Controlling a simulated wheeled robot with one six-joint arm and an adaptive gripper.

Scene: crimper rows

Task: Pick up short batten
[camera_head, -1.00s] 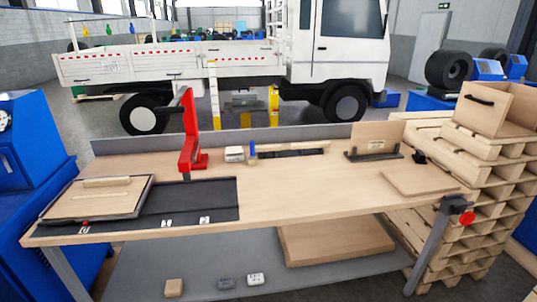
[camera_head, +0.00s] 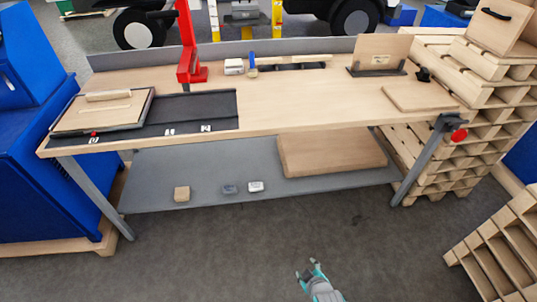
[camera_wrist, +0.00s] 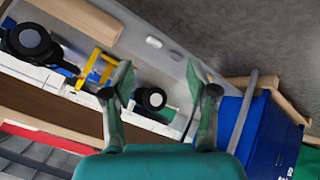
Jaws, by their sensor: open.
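A short light-wood batten (camera_head: 108,95) lies on a framed wooden board (camera_head: 85,114) at the left end of the workbench. I cannot tell for certain which strip the task means. My gripper (camera_head: 308,268) is low in front of the bench, over the floor, well away from both strips. In the wrist view my gripper (camera_wrist: 162,78) has its fingers spread with nothing between them. No batten is clearly recognisable in that view.
The workbench (camera_head: 300,100) has a clear middle. A red stand (camera_head: 190,72) rises beside the black mat (camera_head: 215,108). An upright board (camera_head: 382,52) and a flat board (camera_head: 420,96) are at the right. Pallets (camera_head: 500,245) stand at the right; blue cabinets (camera_head: 35,180) stand left.

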